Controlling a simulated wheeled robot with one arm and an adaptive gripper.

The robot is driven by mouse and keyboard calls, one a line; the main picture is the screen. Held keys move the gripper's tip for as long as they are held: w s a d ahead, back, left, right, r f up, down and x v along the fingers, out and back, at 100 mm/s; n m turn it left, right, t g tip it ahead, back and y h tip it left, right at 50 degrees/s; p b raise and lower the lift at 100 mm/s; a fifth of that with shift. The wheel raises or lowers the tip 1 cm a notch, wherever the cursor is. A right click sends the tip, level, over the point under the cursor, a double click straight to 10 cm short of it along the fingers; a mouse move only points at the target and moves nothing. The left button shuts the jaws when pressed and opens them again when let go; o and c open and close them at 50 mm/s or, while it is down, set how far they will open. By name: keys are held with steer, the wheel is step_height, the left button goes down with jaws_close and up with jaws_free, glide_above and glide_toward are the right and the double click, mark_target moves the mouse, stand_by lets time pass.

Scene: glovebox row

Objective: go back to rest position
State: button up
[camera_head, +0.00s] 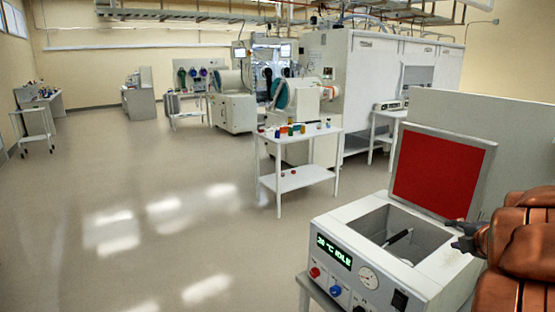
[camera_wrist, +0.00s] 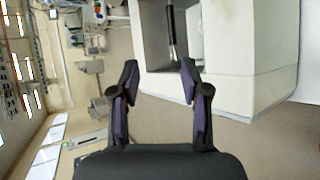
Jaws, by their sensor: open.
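My gripper (camera_wrist: 158,82) is open and empty in the wrist view, its two dark fingers spread apart. In the head view my gripper (camera_head: 462,236) shows at the right, at the right side of a white benchtop device (camera_head: 437,268) with an open chamber. The orange-brown arm comes in from the right edge. The wrist view also shows the device (camera_wrist: 245,65) just beyond the fingertips. A dark rod-like object (camera_head: 397,237) lies inside the chamber, apart from my gripper; it also shows in the wrist view (camera_wrist: 171,35).
The device's red-faced lid (camera_head: 441,176) stands open behind the chamber, close to my arm. A white cart (camera_head: 299,180) with small coloured items stands further back, before large glovebox cabinets (camera_head: 375,75). The floor (camera_head: 150,220) at the left is clear.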

steer(key=s+m+g+h+b, duration=0.35)
steer(key=s+m+h, duration=0.3)
steer(key=m, duration=0.55)
steer(key=s+a+f+m+g+y+b, duration=0.1)
steer(key=s+a+f+m+g+y, duration=0.1)
steer(key=s+a+f, duration=0.4)
steer(key=s+a+f+m+g+y+b, duration=0.2)
steer(key=s+a+f+g, duration=0.3)
steer(key=s+a, duration=0.8)
steer(key=s+a+f+m+g+y+b, duration=0.2)
steer(key=s+a+f+m+g+y, duration=0.1)
steer(key=s+a+f, duration=0.4)
steer(key=s+a+m, duration=0.1)
steer(key=s+a, duration=0.2)
steer(key=s, duration=0.1)
steer(key=shift+s+a+f+y, duration=0.2)
steer(key=shift+s+a+y, duration=0.1)
steer(key=shift+s+y, duration=0.05)
steer(key=shift+g, duration=0.25)
steer(key=shift+c, duration=0.4)
